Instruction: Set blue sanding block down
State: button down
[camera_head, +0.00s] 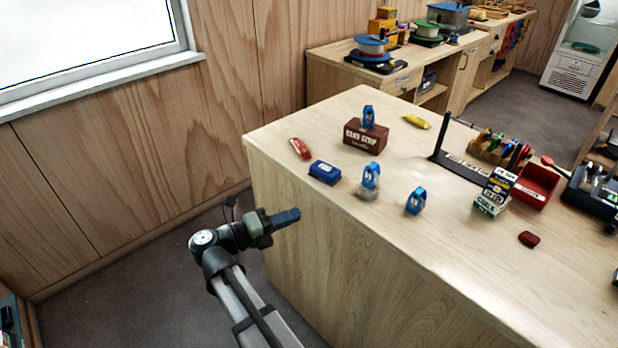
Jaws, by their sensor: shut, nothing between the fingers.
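A small blue block (324,173), which looks like the blue sanding block, lies flat on the wooden counter (450,235) near its left end. My gripper (295,214) is outside the counter's front left edge, below and to the left of the block in the picture. Its dark blue fingers are together with nothing held between them. It is apart from the block and touches nothing that I can see.
A red tool (300,149) lies behind the block. A dark red brick (365,136) carries a blue device. Two more blue devices (370,178) (415,201) stand to the right, one on a clear base. Boxes and a red bin (535,186) are farther right. The front middle counter is mostly clear.

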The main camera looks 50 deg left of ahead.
jog(key=m+y, duration=0.1)
jog(key=y, duration=0.1)
jog(key=m+y, duration=0.7)
jog(key=m, duration=0.2)
send_near(316, 171)
jog(key=x, duration=0.6)
jog(key=shift+w+a, duration=0.15)
jog(key=shift+w, duration=0.25)
jog(key=shift+x, duration=2)
jog(key=shift+s, duration=0.15)
jog(key=v, duration=1.3)
jog(key=shift+s, duration=0.45)
jog(key=shift+n, duration=0.4)
